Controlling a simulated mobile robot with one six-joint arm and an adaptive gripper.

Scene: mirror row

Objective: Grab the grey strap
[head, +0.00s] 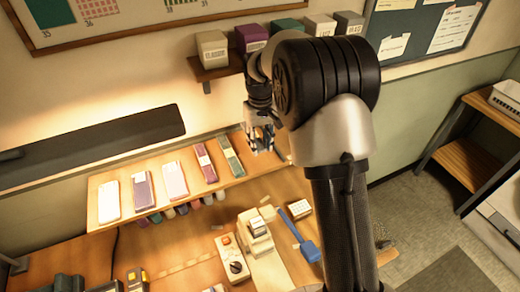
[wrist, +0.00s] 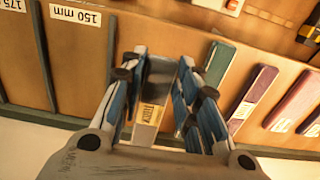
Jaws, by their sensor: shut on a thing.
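The grey strap (wrist: 159,80), a flat dark grey piece with a cream and yellow printed label, lies between the blue-padded fingers of my gripper (wrist: 160,92) in the wrist view. The gripper is shut on it. In the head view my gripper (head: 262,142) is at the right end of the sloping wooden shelf (head: 247,172), right of the green strap (head: 231,156). The grey strap is mostly hidden there by the fingers. I cannot tell whether it still touches the shelf. The green strap also shows close beside the right finger in the wrist view (wrist: 219,65).
A maroon strap (head: 205,163) and several paler ones lie further left on the shelf. Above is a small shelf with several labelled boxes (head: 212,50). Below is a bench with a label machine (head: 257,232) and a blue-handled tool (head: 300,235).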

